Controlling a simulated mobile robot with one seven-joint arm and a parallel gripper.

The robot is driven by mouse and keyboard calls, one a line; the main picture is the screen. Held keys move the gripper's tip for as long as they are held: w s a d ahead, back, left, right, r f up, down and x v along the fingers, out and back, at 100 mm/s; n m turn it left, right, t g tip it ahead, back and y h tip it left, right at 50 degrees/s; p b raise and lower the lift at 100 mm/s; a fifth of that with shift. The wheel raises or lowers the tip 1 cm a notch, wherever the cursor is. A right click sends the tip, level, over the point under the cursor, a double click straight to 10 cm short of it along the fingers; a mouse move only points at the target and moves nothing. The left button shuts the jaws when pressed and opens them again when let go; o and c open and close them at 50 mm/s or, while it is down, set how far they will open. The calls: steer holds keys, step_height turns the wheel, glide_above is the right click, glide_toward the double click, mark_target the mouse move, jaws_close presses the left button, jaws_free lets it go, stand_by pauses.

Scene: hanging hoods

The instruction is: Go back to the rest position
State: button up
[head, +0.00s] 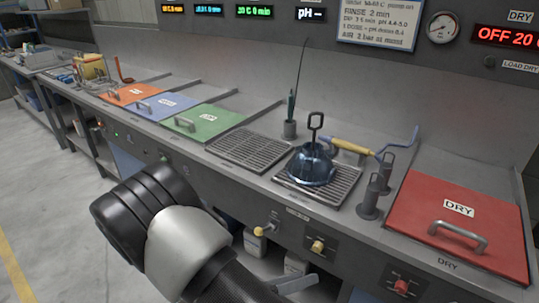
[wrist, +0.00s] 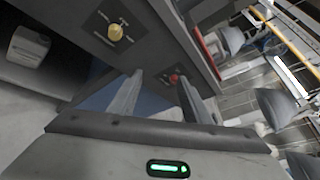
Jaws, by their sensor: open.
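My gripper (wrist: 160,96) shows in the wrist view with its two fingers spread apart and nothing between them. Beyond the fingers is the front panel of the bench, tilted in the picture, with a yellow knob (wrist: 115,32) and a red knob (wrist: 174,78). In the head view my arm reaches across the bottom in front of the bench (head: 215,160), and I cannot make out the fingertips there. A shiny dark blue hood (head: 311,168) with a black loop handle on top sits on the right metal grate (head: 340,190).
Orange (head: 134,93), blue (head: 167,105), green (head: 203,121) and red (head: 465,215) lids lie along the bench top. The left grate (head: 252,149) is empty. A yellow-handled tool (head: 352,146) lies behind the hood, near dark upright posts (head: 371,198). Open floor (head: 40,190) lies at left.

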steer(key=s+d+r+m+g+y, duration=0.2)
steer(key=s+r+m+y, duration=0.15)
steer(key=r+m, duration=0.4)
steer(key=s+d+r+m+g+y, duration=0.2)
steer(key=r+m+y, duration=0.2)
steer(key=r+m, duration=0.4)
steer(key=s+d+r+m+g+y, duration=0.2)
steer(key=d+r+m+y, duration=0.15)
steer(key=r+m, duration=0.45)
step_height(320, 180, up, 22)
steer(key=s+m+t+y+p, duration=0.2)
steer(key=m+t+p, duration=0.2)
steer(key=m+p, duration=0.5)
steer(key=a+p, duration=0.1)
steer(key=p, duration=0.5)
steer(key=shift+s+f+t+y, duration=0.25)
steer(key=shift+s+t+y, duration=0.15)
